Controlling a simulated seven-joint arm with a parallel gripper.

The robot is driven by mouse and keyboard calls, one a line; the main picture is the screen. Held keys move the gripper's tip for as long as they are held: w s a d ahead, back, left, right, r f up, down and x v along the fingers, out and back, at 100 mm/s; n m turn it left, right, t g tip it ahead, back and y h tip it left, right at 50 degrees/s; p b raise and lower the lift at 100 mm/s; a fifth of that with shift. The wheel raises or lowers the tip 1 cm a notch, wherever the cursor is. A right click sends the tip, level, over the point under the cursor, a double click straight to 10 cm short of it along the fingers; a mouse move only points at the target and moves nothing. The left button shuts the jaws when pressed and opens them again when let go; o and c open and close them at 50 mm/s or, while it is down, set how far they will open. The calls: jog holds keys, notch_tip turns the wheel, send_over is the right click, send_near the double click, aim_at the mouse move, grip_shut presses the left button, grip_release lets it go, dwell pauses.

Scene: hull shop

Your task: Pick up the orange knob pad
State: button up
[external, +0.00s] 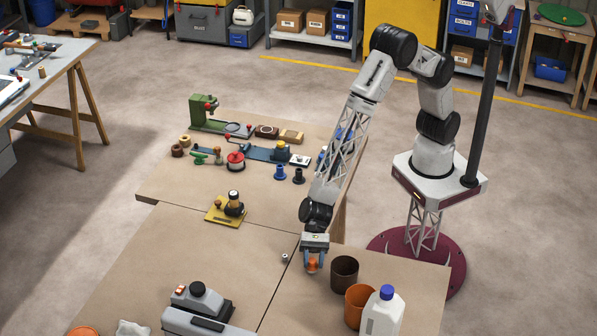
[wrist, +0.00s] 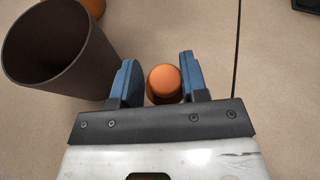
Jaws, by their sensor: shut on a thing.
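The orange knob pad (external: 312,265) is between the two blue fingers of my gripper (external: 312,260), near the table's seam. In the wrist view its round orange top (wrist: 164,82) shows between the fingertips of my gripper (wrist: 158,80). The fingers are shut on it. Its lower part is hidden in the wrist view, and I cannot tell whether it touches the table.
A dark brown cup (external: 344,273) stands close beside my gripper, also large in the wrist view (wrist: 58,50). An orange cup (external: 359,305) and a white jug with a blue cap (external: 383,312) stand nearer the camera. A small grey piece (external: 284,258) lies left of my gripper.

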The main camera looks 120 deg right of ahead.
jog(key=s+d, duration=0.1)
jog(key=s, duration=0.2)
jog(key=s+d, duration=0.2)
jog(key=s, duration=0.2)
jog(key=s+d+r, duration=0.1)
jog(key=s+d, duration=0.1)
jog(key=s, duration=0.2)
jog(key=shift+s+d+r, duration=0.1)
jog(key=shift+d, duration=0.1)
